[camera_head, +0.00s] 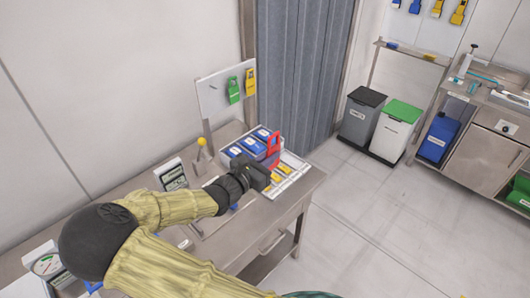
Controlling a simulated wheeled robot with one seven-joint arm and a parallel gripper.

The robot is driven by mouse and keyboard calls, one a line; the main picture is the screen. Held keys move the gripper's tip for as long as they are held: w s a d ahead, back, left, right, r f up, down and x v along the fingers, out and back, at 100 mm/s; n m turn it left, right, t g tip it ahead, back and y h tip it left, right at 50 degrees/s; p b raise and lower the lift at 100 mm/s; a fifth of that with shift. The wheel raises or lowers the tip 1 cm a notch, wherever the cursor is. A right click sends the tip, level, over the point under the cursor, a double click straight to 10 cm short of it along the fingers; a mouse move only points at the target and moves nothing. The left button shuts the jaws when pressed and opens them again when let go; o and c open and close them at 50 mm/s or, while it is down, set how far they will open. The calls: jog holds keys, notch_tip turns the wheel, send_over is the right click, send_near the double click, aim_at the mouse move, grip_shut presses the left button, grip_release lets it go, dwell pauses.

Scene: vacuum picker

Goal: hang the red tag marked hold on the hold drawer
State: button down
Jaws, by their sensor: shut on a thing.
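The red tag (273,147) stands up at my gripper (266,168), over the right part of the workbench. My gripper is shut on it; the fingertips are small and partly dark against the tag. Its writing cannot be read from here. A drawer front with a bar handle (273,240) shows under the bench's front edge. I cannot read a label on it, so I cannot tell whether it is the hold drawer. The tag is apart from that handle.
A tray of blue boxes (248,145) and a white rack with yellow items (296,163) lie close around my gripper. A yellow-knobbed lever (201,143) and a panel with green and yellow tags (222,92) stand behind.

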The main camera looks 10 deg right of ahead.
jog(key=s+f+n+t+y+b, duration=0.1)
jog(key=f+y, duration=0.4)
jog(key=f, duration=0.7)
jog(key=s+d+f+n+t+y+b, duration=0.1)
jog(key=f+n+t+y+b, duration=0.3)
jog(key=f, duration=0.9)
jog(key=s+f+n+t+y+b, duration=0.2)
jog(key=f+n+y+b, duration=0.3)
jog(key=f, duration=0.8)
jog(key=shift+s+d+f+n+y, duration=0.2)
jog(key=shift+n+y, duration=0.1)
jog(key=shift+n, duration=0.1)
jog(key=shift+s+a+r, duration=0.1)
jog(key=shift+s+a, duration=0.05)
